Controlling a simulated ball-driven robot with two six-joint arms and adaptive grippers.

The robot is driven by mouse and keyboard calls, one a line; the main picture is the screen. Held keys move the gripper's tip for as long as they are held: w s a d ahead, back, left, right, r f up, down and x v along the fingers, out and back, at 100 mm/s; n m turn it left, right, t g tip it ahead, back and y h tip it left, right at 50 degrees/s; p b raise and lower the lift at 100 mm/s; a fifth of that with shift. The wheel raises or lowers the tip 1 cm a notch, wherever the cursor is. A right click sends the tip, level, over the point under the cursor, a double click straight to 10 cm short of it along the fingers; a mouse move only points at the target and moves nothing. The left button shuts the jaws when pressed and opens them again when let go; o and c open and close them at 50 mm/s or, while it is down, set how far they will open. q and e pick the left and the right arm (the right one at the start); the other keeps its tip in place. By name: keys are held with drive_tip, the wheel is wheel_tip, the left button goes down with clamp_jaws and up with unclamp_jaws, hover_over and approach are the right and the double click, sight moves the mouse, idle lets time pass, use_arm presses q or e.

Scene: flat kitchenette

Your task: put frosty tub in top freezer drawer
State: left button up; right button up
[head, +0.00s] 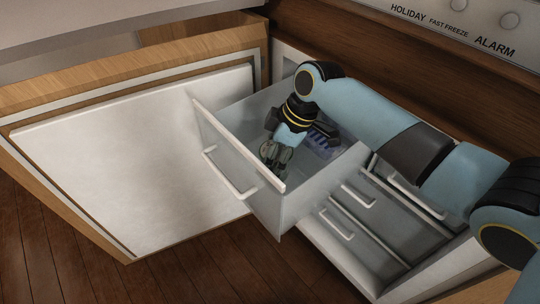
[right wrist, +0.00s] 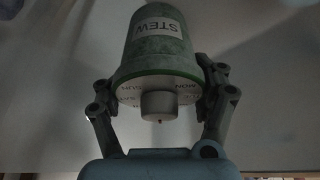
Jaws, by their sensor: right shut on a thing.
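The frosty tub (right wrist: 155,45) is green with a pale frosted surface and a white label reading STEW. In the right wrist view, its white lettered end with a round knob faces the camera. My right gripper (right wrist: 160,95) is shut on the tub, with a finger against each side near that end. In the head view, my right gripper (head: 275,155) points down inside the pulled-out top freezer drawer (head: 240,145), close behind its front panel. The tub is hard to make out there. My left gripper is out of view.
A bluish-purple item (head: 322,140) lies in the drawer, partly behind my gripper. The freezer door (head: 130,150) stands wide open at left. Lower drawers (head: 340,225) show below, with my right arm passing over that side. A control panel (head: 460,25) is above.

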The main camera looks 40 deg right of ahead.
drive_tip(key=o, duration=1.6)
drive_tip(key=shift+f, duration=0.1)
drive_tip(key=shift+r, duration=0.4)
drive_tip(key=p+v, duration=1.1)
drive_tip(key=p, duration=0.2)
drive_tip(key=shift+s+r, duration=0.1)
drive_tip(key=shift+r, duration=0.2)
drive_tip(key=shift+d, duration=0.1)
drive_tip(key=shift+f, duration=0.1)
